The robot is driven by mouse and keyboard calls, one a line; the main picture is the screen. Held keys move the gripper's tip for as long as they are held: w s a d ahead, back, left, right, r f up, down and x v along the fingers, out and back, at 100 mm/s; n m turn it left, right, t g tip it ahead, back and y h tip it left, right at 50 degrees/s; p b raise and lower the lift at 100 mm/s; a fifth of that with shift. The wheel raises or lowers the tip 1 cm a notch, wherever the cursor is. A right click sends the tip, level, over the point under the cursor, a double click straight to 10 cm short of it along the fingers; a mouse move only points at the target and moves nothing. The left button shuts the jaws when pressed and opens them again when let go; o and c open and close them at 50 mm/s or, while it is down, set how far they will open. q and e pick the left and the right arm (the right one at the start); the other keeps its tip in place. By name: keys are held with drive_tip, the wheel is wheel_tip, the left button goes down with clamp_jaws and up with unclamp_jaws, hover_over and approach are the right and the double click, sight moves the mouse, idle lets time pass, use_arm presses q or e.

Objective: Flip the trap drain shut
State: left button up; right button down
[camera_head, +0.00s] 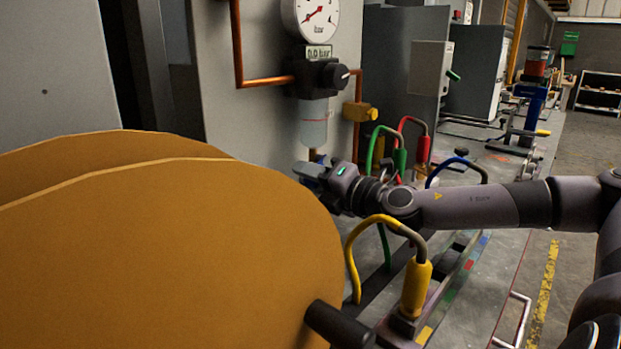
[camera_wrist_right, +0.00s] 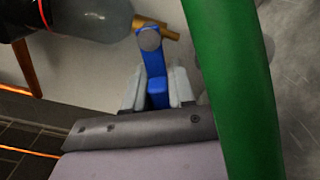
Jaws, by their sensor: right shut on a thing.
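The trap drain shows in the right wrist view as a brass fitting (camera_wrist_right: 172,33) with a blue lever (camera_wrist_right: 154,72), beside the grey filter bowl (camera_wrist_right: 92,18). My right gripper (camera_wrist_right: 157,88) has its pale fingers on both sides of the blue lever and is shut on it. In the head view, the right gripper (camera_head: 318,174) is just under the clear filter bowl (camera_head: 313,125), by the copper pipe. The blue lever is hidden or too small to make out there. My left gripper is not in view.
Large orange-brown discs (camera_head: 170,255) fill the lower left. Green (camera_head: 399,160), red (camera_head: 423,148), blue and yellow (camera_head: 416,285) hoses stand around my right arm. A green hose (camera_wrist_right: 235,90) passes close beside the gripper. A gauge (camera_head: 317,17) hangs above the filter.

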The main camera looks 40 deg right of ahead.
drive_tip(key=shift+a+r+m+b, duration=0.1)
drive_tip(key=shift+r+m+b, duration=0.4)
drive_tip(key=shift+m, duration=0.9)
drive_tip(key=shift+a+r+m+b, duration=0.1)
drive_tip(key=shift+r+m+b, duration=0.15)
drive_tip(key=shift+r+m, duration=0.75)
drive_tip(key=shift+f+m, duration=0.35)
drive_tip(key=shift+m, duration=0.15)
drive_tip(key=c, duration=1.3)
unclamp_jaws()
drive_tip(key=shift+f, duration=0.1)
